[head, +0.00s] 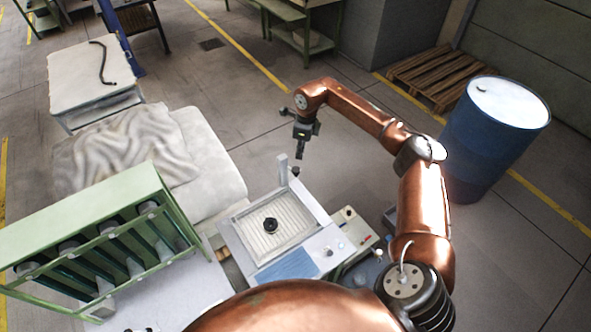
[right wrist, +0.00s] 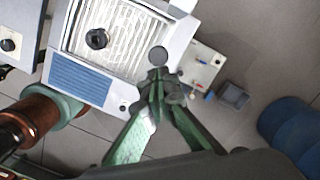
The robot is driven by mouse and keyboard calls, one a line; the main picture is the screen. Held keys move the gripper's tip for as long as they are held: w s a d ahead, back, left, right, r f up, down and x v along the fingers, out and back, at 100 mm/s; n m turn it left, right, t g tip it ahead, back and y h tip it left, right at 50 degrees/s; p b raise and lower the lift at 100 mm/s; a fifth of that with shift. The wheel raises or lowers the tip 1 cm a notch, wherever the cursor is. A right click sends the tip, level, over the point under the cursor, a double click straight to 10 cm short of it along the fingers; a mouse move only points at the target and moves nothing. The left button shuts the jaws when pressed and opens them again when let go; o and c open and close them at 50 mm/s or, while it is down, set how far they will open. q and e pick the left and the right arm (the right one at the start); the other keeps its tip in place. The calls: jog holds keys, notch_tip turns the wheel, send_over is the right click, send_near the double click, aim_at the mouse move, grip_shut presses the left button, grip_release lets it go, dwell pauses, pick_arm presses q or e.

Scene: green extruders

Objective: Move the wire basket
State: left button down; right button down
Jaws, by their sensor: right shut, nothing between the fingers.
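I cannot make out a wire basket for sure in either view. A small grey open bin (right wrist: 233,96) stands on the floor beside the machine in the right wrist view. In the head view, a grey bin (head: 390,217) is partly hidden behind my right arm. My right gripper (head: 300,152) points down beyond the grey-white machine (head: 322,250), apart from it. In the right wrist view, the gripper's fingers (right wrist: 160,92) are together and empty, and they overlap the machine's edge in the picture. My left gripper is in neither view.
The machine has a ribbed tray with a black knob (head: 270,225). A green rack (head: 95,245) stands at the left, with cloth-covered tables (head: 215,160) behind it. A blue drum (head: 490,140) and a wooden pallet (head: 425,78) stand at the right. Floor beyond the gripper is clear.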

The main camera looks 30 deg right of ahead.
jog(key=shift+f, duration=0.1)
jog(key=shift+w+a+f+b, duration=0.1)
jog(key=shift+a+f+b, duration=0.1)
jog(key=shift+f+b, duration=1.1)
jog(key=shift+w+a+f+b, duration=0.15)
jog(key=shift+f+b, duration=0.3)
jog(key=shift+f, duration=1.65)
notch_tip(320, 180, down, 9)
jog(key=s+d+b, duration=0.2)
jog(key=b, duration=0.3)
jog(key=shift+d+r, duration=0.1)
notch_tip(320, 180, up, 12)
send_over(297, 169)
jog(key=s+d, duration=0.3)
jog(key=shift+s+d, duration=0.1)
jog(key=shift+s, duration=0.05)
